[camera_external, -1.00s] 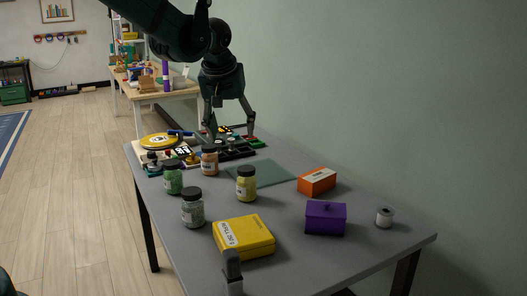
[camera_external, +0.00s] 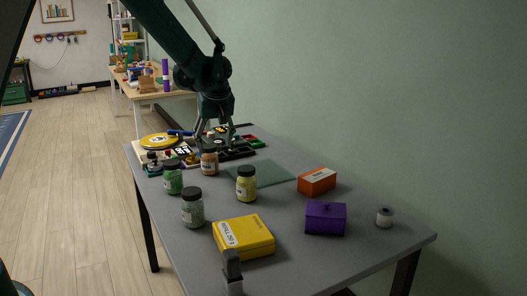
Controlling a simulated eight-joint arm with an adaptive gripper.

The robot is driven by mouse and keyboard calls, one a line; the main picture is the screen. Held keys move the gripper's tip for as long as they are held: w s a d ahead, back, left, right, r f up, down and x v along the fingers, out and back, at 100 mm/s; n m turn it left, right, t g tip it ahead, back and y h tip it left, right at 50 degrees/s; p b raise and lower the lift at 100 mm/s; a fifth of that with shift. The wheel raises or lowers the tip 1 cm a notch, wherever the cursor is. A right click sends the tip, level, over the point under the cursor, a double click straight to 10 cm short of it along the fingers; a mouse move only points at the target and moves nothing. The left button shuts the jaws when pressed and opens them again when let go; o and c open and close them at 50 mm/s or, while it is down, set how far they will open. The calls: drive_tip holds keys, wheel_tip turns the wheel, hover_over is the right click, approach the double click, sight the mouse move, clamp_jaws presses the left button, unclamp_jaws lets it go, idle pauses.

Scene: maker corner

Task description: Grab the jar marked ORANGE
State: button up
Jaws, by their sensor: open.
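Several dark-lidded jars stand on the grey table. An orange-brown jar (camera_external: 209,162) is farthest back; a green jar (camera_external: 173,180), a yellow jar (camera_external: 246,186) and a grey-green jar (camera_external: 193,211) stand nearer the camera. Their labels are too small to read, so the colour is all I can tell of the orange one. My gripper (camera_external: 213,142) is open and points down, with its fingers just above and behind the orange-brown jar's lid in this view. I cannot tell how far apart they are in depth. No jar is between the fingers as far as I can see.
Dark trays (camera_external: 238,152) and small parts crowd the table's far end, with a yellow disc (camera_external: 159,140). A flat green mat (camera_external: 262,173) lies right of the jars. A yellow case (camera_external: 245,238), an orange box (camera_external: 317,181), a purple box (camera_external: 325,218) and a spool (camera_external: 384,217) stand nearer.

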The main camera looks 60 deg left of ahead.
sight(209, 147)
drive_tip(key=shift+n, duration=0.4)
drive_tip(key=shift+s+a+f, duration=0.15)
drive_tip(key=shift+a+f, duration=0.55)
drive_tip(key=shift+a, duration=0.25)
drive_tip(key=shift+s+a+f, duration=0.15)
drive_tip(key=shift+a+f, duration=0.5)
drive_tip(key=shift+a, duration=0.25)
drive_tip(key=shift+x, duration=1.3)
drive_tip(key=shift+b+x, duration=0.75)
drive_tip(key=shift+x, duration=1.85)
drive_tip(key=shift+s, duration=0.1)
drive_tip(key=c, duration=1.2)
